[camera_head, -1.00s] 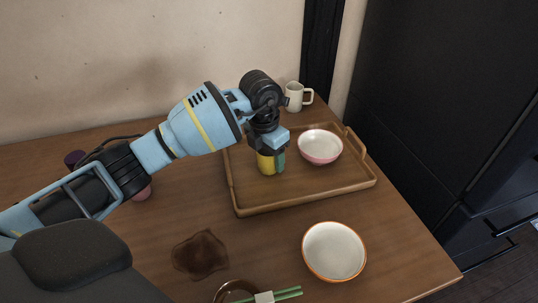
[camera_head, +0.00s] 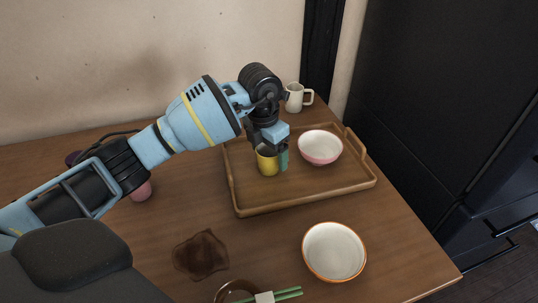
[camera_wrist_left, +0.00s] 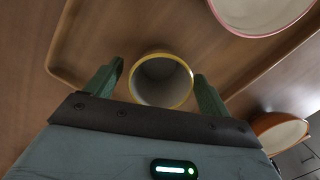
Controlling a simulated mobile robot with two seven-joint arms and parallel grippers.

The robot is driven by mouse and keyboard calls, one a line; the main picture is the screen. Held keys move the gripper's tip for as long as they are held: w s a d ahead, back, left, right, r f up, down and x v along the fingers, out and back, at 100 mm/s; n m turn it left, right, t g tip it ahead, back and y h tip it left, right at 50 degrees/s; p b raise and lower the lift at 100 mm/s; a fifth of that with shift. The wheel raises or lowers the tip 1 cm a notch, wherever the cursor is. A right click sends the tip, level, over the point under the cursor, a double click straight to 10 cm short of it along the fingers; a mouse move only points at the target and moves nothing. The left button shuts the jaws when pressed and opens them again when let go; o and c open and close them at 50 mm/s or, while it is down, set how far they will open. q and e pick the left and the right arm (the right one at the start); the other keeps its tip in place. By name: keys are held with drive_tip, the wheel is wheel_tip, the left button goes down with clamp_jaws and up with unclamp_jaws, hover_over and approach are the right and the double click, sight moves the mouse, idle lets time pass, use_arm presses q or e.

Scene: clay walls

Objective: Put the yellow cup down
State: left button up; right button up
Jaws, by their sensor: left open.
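The yellow cup (camera_head: 267,163) stands upright on the wooden tray (camera_head: 239,208), towards its left side. In the left wrist view the cup (camera_wrist_left: 161,56) shows its yellow rim and empty grey inside. My left gripper (camera_head: 272,157) is right above and around the cup's upper part. In the left wrist view its two green fingers (camera_wrist_left: 158,85) are spread on either side of the rim, with a gap visible on each side.
A pink-and-white bowl (camera_head: 320,149) stands on the tray right of the cup. A white mug (camera_head: 296,97) stands behind the tray. An orange-rimmed bowl (camera_head: 334,252) stands in front of it.

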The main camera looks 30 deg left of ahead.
use_arm(q)
wheel_tip(320, 180, up, 10)
drive_tip(key=s, duration=0.1)
drive_tip(key=shift+a+p, duration=0.2)
drive_tip(key=shift+p, duration=0.25)
drive_tip(key=shift+s, duration=0.15)
